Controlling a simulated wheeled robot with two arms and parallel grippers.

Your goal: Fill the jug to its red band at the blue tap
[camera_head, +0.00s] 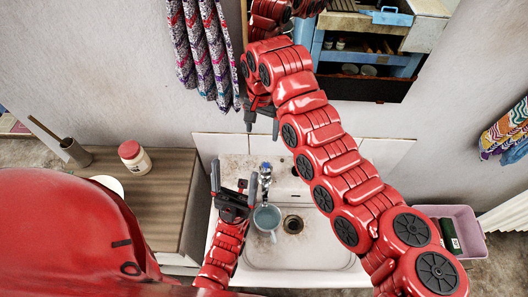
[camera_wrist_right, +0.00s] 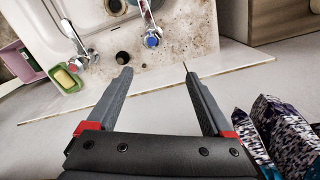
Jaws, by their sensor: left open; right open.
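The blue tap (camera_head: 265,172) stands at the back of the stone trough (camera_head: 325,250). Its blue cap faces up in the right wrist view (camera_wrist_right: 152,40). A pale blue jug (camera_head: 267,218) is upright in the basin below the spout, left of the drain. Its red band cannot be made out, nor its water level. My left gripper (camera_head: 234,180) is open and empty, left of the tap and above the jug's left side. My right gripper (camera_head: 262,125) is open and empty, high behind the tap near the wall; its fingers (camera_wrist_right: 157,75) point toward the trough's back ledge.
A second tap (camera_wrist_right: 80,55) and a green soap dish (camera_wrist_right: 67,80) are on the ledge. A wooden counter (camera_head: 165,190) with a red-lidded jar (camera_head: 134,157) is at left. Patterned cloths (camera_head: 203,50) hang near my right gripper. A pink crate (camera_head: 465,225) is at right.

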